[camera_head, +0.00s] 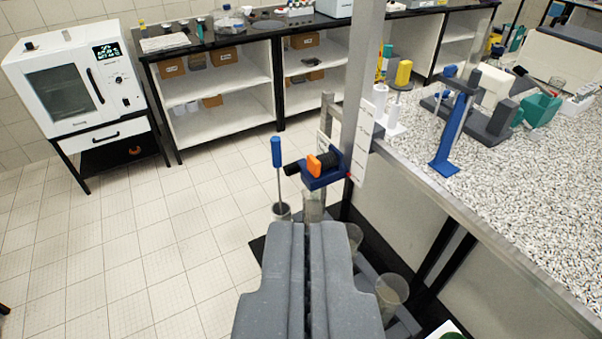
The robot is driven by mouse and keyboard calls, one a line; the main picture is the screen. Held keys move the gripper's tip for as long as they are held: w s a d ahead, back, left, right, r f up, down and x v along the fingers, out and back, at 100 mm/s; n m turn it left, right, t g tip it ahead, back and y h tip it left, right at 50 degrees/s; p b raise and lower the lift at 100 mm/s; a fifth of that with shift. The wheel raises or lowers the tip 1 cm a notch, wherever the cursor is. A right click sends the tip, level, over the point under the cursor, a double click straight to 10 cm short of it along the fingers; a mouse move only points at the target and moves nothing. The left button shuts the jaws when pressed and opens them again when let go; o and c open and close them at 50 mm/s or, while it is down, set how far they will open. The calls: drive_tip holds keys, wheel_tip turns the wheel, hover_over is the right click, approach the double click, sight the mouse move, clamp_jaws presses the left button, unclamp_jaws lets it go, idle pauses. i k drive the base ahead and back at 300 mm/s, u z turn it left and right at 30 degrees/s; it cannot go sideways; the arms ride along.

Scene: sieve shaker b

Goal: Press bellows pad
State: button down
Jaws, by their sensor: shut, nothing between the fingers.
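My gripper (307,228) shows from behind at the lower middle, its two grey fingers together with only a thin dark seam between them. It is empty. Above its tips in the picture, a blue bracket (322,182) carries an orange and black part (322,163) beside a tall metal post. I cannot tell for sure which thing is the bellows pad. A clear tube (313,206) stands just beyond the fingertips, its lower part hidden by my gripper. I cannot tell whether the fingers touch anything.
A blue-handled rod (277,165) stands in a small cup left of the bracket. Clear cylinders (392,290) stand close on the right. The metal post (362,90) and speckled bench (510,210) bound the right side. Tiled floor (150,260) is open at left.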

sight(314, 164)
drive_tip(key=u, duration=0.3)
drive_tip(key=i, duration=1.1)
drive_tip(key=z, duration=0.45)
